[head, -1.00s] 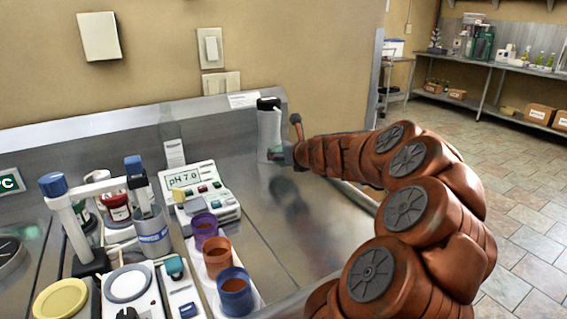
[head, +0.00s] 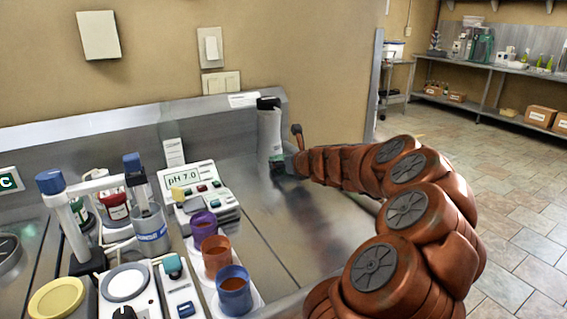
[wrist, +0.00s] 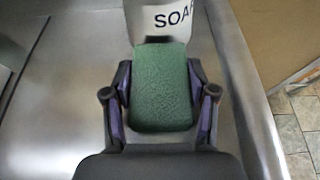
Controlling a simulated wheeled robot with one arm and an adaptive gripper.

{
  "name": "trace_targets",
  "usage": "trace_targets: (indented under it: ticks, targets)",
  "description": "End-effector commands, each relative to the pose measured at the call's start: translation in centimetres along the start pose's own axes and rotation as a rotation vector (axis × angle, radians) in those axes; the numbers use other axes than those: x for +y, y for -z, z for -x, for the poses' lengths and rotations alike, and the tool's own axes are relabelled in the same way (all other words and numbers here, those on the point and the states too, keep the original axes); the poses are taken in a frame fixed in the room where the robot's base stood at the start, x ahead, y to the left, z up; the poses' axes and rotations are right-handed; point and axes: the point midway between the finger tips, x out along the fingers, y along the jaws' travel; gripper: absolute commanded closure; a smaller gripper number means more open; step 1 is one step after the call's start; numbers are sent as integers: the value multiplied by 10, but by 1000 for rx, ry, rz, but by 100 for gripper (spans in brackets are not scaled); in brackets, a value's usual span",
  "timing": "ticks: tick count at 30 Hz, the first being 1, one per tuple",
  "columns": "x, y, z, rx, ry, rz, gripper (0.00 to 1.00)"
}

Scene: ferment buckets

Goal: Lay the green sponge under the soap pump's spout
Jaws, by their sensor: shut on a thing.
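The green sponge (wrist: 160,88) lies between the two fingers of my gripper (wrist: 160,105) in the wrist view, and my gripper is shut on it. In the head view a sliver of the sponge (head: 277,167) shows at the foot of the soap pump. The soap pump (head: 269,130) is a white upright bottle with a dark top at the back of the steel counter. Its lower part with "SOA" lettering (wrist: 172,22) is just beyond the sponge's far edge in the wrist view. The spout cannot be made out clearly. I cannot tell whether the sponge touches the counter.
The steel counter (head: 262,215) is clear in front of the pump. To the left stand a pH meter (head: 197,190), purple, orange and blue cups (head: 235,290) and a probe stand (head: 65,215). The wall (head: 300,60) rises behind, and the counter's right edge shows in the wrist view.

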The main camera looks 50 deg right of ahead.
Motion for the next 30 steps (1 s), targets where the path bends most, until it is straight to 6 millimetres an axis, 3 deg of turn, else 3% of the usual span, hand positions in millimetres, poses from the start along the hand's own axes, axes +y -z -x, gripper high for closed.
trace_targets:
  ticks: [1,2,9,21,30]
  targets:
    - [0,2,-1,0,-1,-1,61]
    - [0,2,-1,0,0,-1,42]
    - [0,1,-1,0,0,0,18]
    - [0,-2,1,0,0,1,18]
    - [-2,-2,38,-1,2,-2,18]
